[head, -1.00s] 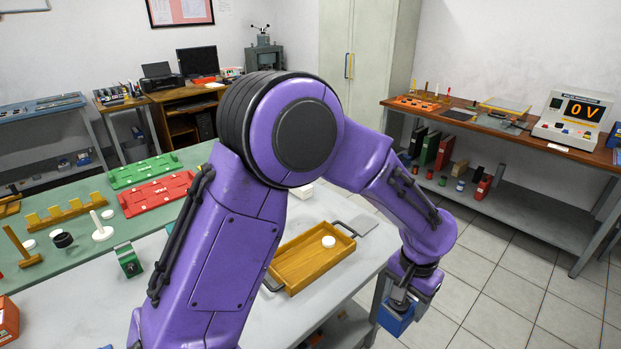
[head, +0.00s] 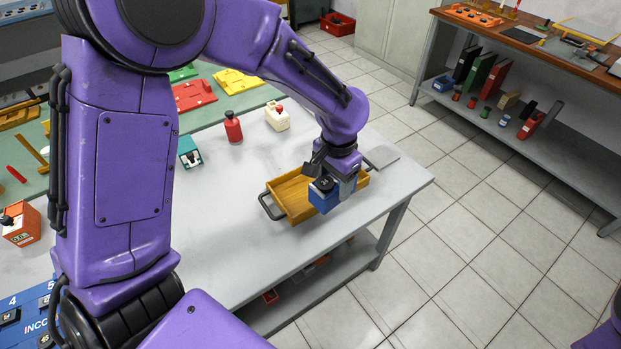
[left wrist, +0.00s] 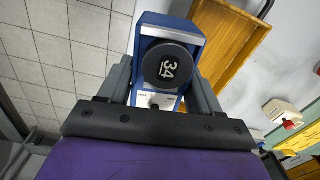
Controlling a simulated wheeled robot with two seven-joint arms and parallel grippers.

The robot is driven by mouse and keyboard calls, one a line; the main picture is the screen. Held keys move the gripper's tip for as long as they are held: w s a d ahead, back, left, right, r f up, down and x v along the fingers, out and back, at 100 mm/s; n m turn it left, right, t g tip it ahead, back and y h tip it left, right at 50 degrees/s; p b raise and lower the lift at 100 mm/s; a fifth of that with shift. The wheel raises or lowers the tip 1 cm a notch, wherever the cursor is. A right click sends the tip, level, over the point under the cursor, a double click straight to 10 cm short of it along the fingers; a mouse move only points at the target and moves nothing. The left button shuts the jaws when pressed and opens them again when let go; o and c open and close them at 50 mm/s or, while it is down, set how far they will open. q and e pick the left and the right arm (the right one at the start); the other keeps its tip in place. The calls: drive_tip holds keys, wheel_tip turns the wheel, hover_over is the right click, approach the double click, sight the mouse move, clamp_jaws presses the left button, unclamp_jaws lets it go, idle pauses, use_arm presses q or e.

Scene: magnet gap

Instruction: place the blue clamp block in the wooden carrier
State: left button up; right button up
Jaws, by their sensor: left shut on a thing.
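The blue clamp block (head: 323,199) is held in my left gripper (head: 330,178), which is shut on it. In the left wrist view the block (left wrist: 169,28) sits between the fingers, with a dark round knob marked 34 facing the camera. The wooden carrier (head: 287,198) is a shallow tray with dark handles on the grey table. In the head view the block overlaps the carrier's near right part; its height above it is hard to tell. In the left wrist view the carrier (left wrist: 236,36) lies just right of the block. My right gripper is out of view.
A red bottle (head: 233,127), a white container (head: 277,116) and a teal block (head: 190,151) stand on the table behind the carrier. A grey plate (head: 382,156) lies near its far right end. The table's edge and open floor are close on the near right.

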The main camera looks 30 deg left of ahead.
use_arm(q)
drive_tip(key=s+a+r+m, duration=0.2)
drive_tip(key=s+a+m, duration=0.2)
drive_tip(key=m, duration=0.5)
drive_tip(key=m+p, duration=0.2)
drive_tip(key=m, duration=0.9)
approach(307, 180)
drive_tip(key=s, duration=0.1)
drive_tip(key=s+d, duration=0.2)
drive_tip(key=s, duration=0.1)
drive_tip(key=shift+s+d+f, duration=0.1)
drive_tip(key=shift+d+f, duration=0.15)
wheel_tip(307, 180, down, 3)
drive_tip(key=shift+f+p, duration=0.15)
drive_tip(key=shift+p, duration=0.45)
drive_tip(key=shift+f, duration=0.3)
drive_tip(key=o, duration=1.3)
drive_tip(key=shift+r, duration=0.1)
